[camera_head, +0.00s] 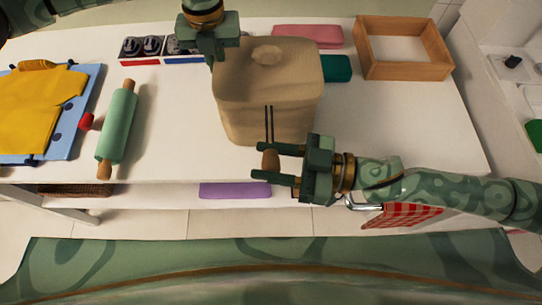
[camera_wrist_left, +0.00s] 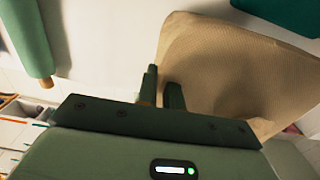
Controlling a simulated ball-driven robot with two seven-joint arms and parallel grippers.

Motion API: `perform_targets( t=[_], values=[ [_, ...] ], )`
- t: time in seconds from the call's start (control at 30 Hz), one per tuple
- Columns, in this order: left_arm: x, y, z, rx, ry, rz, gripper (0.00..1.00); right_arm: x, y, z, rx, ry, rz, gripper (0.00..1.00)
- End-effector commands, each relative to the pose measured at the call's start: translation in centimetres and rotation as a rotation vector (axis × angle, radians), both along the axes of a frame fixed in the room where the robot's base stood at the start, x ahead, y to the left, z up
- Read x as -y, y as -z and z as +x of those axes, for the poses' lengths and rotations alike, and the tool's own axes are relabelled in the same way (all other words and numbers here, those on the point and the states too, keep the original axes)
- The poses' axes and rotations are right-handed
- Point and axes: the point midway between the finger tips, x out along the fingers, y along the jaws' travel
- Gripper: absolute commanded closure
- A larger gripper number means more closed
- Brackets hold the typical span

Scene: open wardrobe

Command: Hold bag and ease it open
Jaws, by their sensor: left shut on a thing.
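A tan cloth bag (camera_head: 265,75) stands upright on the white table, with a small lump on its top. My left gripper (camera_head: 211,62) is at the bag's upper left edge, shut on it. In the left wrist view its fingers (camera_wrist_left: 162,92) are close together against the bag (camera_wrist_left: 235,65). Two dark cords (camera_head: 268,122) run down the bag's front towards a brown toggle (camera_head: 270,160). My right gripper (camera_head: 262,163) is in front of the bag, its two fingers apart with the toggle between them. Whether they press on it is unclear.
A green rolling pin (camera_head: 117,128) and a blue board (camera_head: 85,115) with a yellow cloth (camera_head: 40,110) lie left. Behind are trays (camera_head: 142,47), a pink pad (camera_head: 307,36) and a teal pad (camera_head: 337,69). A wooden box (camera_head: 410,73) stands back right. The right tabletop is clear.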

Motion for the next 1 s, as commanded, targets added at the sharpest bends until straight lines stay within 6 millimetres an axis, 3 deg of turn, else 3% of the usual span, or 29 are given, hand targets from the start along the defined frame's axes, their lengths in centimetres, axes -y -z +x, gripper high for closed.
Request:
perform_targets(
  t=[0.3, 0.63, 0.67, 0.7, 1.0],
  values=[
    [0.0, 0.0, 0.0, -0.001, 0.0, 0.0, 1.0, -0.1, 0.0, 4.4, 0.002, 0.001, -0.001, 1.0],
    [0.0, 0.0, 0.0, -0.001, 0.0, 0.0, 1.0, 0.0, 0.1, 4.7, -0.001, 0.002, -0.002, 1.0],
    [0.0, 0.0, 0.0, -0.001, 0.0, 0.0, 1.0, 0.0, 0.1, 4.7, -0.001, 0.002, -0.002, 0.54],
    [0.0, 0.0, 0.0, -0.001, -0.001, 0.0, 1.0, 0.0, 0.1, 4.7, 0.0, 0.002, -0.002, 0.43],
    [0.0, 0.0, 0.0, -0.001, 0.0, 0.001, 1.0, 0.0, 0.0, 4.7, 0.0, 0.001, 0.0, 0.4]
  ],
)
